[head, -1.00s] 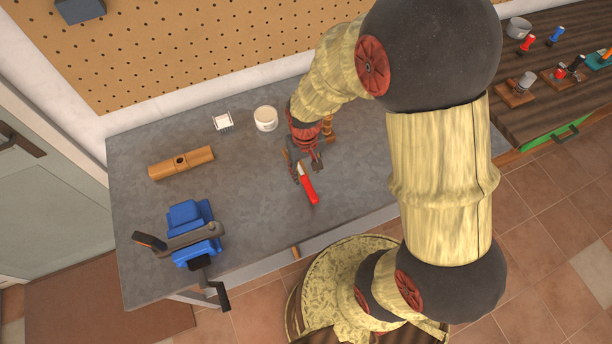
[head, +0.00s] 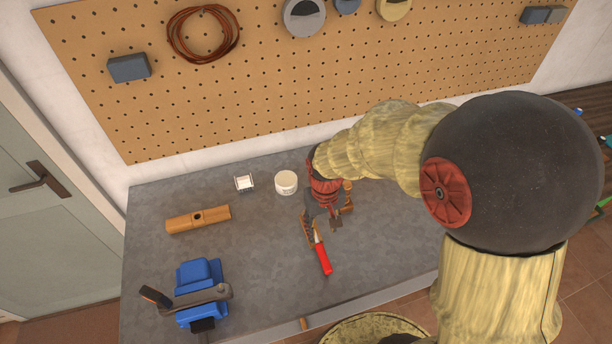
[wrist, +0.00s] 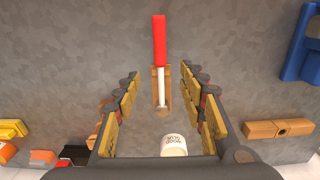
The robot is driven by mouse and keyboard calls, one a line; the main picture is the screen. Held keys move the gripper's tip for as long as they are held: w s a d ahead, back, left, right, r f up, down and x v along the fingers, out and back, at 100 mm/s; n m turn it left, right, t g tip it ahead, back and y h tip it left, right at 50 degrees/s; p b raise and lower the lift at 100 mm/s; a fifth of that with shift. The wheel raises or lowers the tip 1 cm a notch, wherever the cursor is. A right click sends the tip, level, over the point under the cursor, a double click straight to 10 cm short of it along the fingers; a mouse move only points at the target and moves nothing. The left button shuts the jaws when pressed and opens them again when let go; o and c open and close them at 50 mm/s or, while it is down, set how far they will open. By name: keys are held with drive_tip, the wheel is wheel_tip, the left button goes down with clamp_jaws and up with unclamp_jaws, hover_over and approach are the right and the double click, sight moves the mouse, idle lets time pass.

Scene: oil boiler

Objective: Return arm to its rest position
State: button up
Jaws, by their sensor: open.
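My gripper (head: 325,222) is low over the middle of the grey workbench (head: 265,255), at the end of my arm, which reaches in from the right. In the wrist view its two fingers (wrist: 161,88) stand wide apart with nothing held between them. A red-handled tool (head: 323,258) with a pale shaft lies below the gripper. In the wrist view the tool's shaft lies between the finger lines, over a small wooden piece (wrist: 161,71), and its red handle (wrist: 159,40) points away. I cannot tell the exact height of the fingers above the bench.
A white tub (head: 286,183) and a small white item (head: 244,183) stand behind, left of the gripper. A wooden bar (head: 198,220) and a blue vise (head: 200,277) are on the left. A pegboard wall (head: 300,90) rises behind. Bench between tool and vise is clear.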

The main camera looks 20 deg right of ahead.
drive_tip(key=s+r+t+b, duration=0.5)
drive_tip(key=s+r+b, duration=0.4)
drive_tip(key=r, duration=0.5)
drive_tip(key=s, duration=0.2)
drive_tip(key=shift+s+t, duration=0.3)
drive_tip(key=shift+s, duration=0.1)
drive_tip(key=shift+r, duration=0.1)
